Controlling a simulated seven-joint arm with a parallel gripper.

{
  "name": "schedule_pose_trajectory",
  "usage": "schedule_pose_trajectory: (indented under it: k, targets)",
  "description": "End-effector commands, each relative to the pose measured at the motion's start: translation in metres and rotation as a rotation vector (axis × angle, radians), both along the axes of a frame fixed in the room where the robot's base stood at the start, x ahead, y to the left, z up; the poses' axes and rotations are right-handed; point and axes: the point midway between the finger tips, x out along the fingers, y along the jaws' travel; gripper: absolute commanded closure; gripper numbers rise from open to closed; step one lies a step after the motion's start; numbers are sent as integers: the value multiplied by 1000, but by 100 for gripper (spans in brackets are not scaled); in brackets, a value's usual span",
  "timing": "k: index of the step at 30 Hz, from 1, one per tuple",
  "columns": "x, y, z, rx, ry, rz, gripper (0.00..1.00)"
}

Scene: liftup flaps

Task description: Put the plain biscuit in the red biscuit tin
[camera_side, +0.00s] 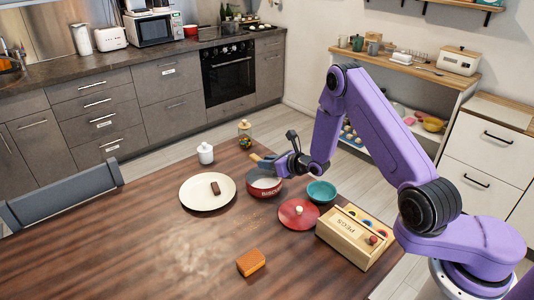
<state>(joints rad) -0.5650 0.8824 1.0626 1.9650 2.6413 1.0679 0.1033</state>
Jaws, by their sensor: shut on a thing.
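The red biscuit tin (265,190) stands open on the wooden table, with its pale inside showing. Its red lid (290,222), with a light knob, lies to the right of it. My gripper (264,162) is above the tin's far rim, shut on a small tan piece, which looks like the plain biscuit (256,158). The biscuit is held above the tin, towards its far left side; its exact height over the rim is hard to tell. A dark brown biscuit (215,188) lies on the cream plate (196,199) left of the tin.
A teal bowl (321,192) and a wooden PEGS box (343,238) stand right of the tin. A white lidded pot (205,154) and a glass jar (245,136) stand behind. An orange block (250,262) lies in front. The table's front left is clear.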

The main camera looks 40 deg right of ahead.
Motion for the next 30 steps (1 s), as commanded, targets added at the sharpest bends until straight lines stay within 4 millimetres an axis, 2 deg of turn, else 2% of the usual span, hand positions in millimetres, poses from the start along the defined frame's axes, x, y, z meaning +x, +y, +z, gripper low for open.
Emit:
schedule_pose_trajectory:
  k: [3, 11, 24, 30]
  targets:
    - [0, 0, -13, 1, 0, 0, 100]
    - [0, 0, -25, 0, -1, 1, 100]
    - [0, 0, -60, 1, 0, 1, 100]
    - [0, 1, -69, 0, -1, 2, 100]
